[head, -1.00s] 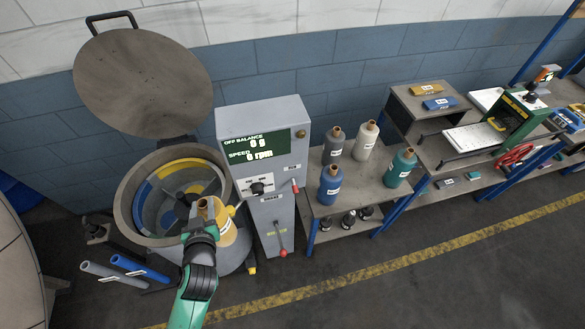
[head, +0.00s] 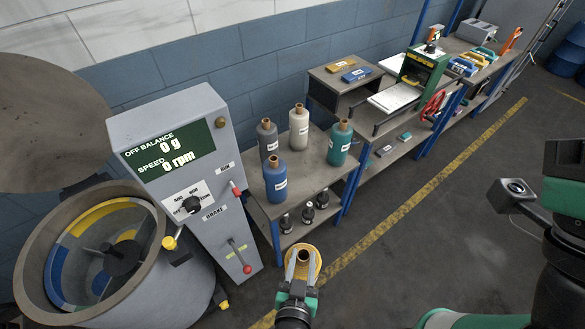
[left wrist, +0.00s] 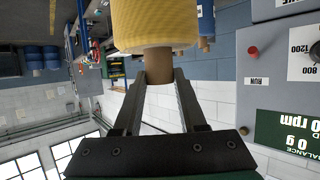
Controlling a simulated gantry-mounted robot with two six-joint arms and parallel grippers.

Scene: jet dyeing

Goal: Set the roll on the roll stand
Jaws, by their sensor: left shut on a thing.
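My left gripper (head: 299,284) is shut on the brown core of a yellow roll (head: 317,262), seen nearly end-on in the head view. In the left wrist view the fingers (left wrist: 159,82) grip the core below the yellow yarn (left wrist: 155,25). The roll stand (head: 323,181), a grey-topped table with blue legs, is beyond the gripper. A blue roll (head: 275,181), a grey roll (head: 267,140), a white roll (head: 298,129) and a teal roll (head: 340,143) stand upright on it. The held roll appears in front of the stand, apart from it.
A drum machine (head: 150,260) and its control cabinet (head: 170,150), showing 0 g and 0 rpm, are at left. Small dark bottles (head: 307,212) sit on the lower shelf. A workbench (head: 415,130) continues right. My right arm's green and black parts show at right. The floor in front is open.

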